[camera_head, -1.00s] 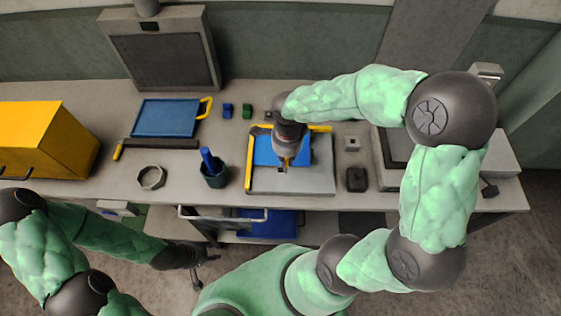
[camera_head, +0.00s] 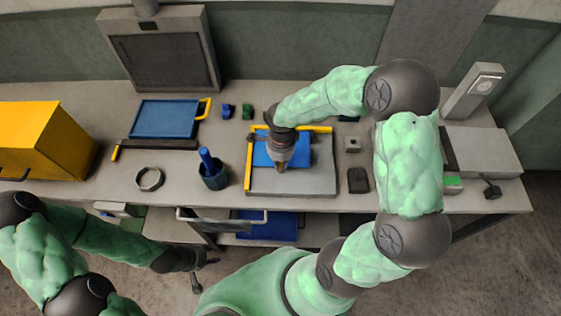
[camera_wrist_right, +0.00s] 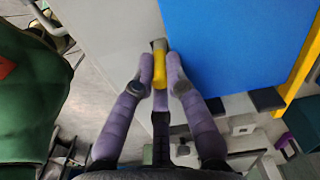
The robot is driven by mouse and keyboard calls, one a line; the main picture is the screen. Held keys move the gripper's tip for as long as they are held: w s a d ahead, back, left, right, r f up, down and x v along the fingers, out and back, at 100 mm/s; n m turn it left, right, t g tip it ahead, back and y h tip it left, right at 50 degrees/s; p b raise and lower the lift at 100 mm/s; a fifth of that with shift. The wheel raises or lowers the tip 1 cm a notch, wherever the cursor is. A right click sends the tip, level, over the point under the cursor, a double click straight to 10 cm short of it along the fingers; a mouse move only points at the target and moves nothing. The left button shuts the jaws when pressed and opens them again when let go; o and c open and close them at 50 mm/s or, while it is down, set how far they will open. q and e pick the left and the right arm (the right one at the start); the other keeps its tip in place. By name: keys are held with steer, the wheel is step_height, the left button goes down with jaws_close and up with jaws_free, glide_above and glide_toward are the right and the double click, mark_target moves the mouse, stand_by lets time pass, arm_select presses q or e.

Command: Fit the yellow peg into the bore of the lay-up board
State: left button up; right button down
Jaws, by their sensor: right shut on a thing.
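The lay-up board (camera_head: 315,183) lies near the front edge of the bench, a grey plate with a blue sheet and yellow strips along its left and back edges. My right gripper (camera_head: 281,168) is over the board, pointing down. In the right wrist view its two purple fingers are shut on the yellow peg (camera_wrist_right: 161,72), whose far end looks dark grey. The peg appears beside the edge of the blue sheet (camera_wrist_right: 235,45). I cannot make out the bore, nor whether the peg touches the board. My left gripper (camera_head: 204,271) is low before the bench, its fingers apart and empty.
A dark cup with a blue handle (camera_head: 206,158) stands left of the board, a grey ring (camera_head: 149,179) beyond it. A blue tray (camera_head: 165,118) lies behind. A dark block (camera_head: 358,180) and a small grey block (camera_head: 352,144) stand close right of the board.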

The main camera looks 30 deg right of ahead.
steer(key=shift+f, duration=0.1)
steer(key=shift+f, duration=0.1)
steer(key=c, duration=1.3)
jaws_free()
steer(key=shift+o, duration=0.2)
steer(key=shift+r, duration=0.4)
step_height(320, 180, up, 12)
steer(key=p, duration=0.2)
steer(key=shift+f, duration=0.2)
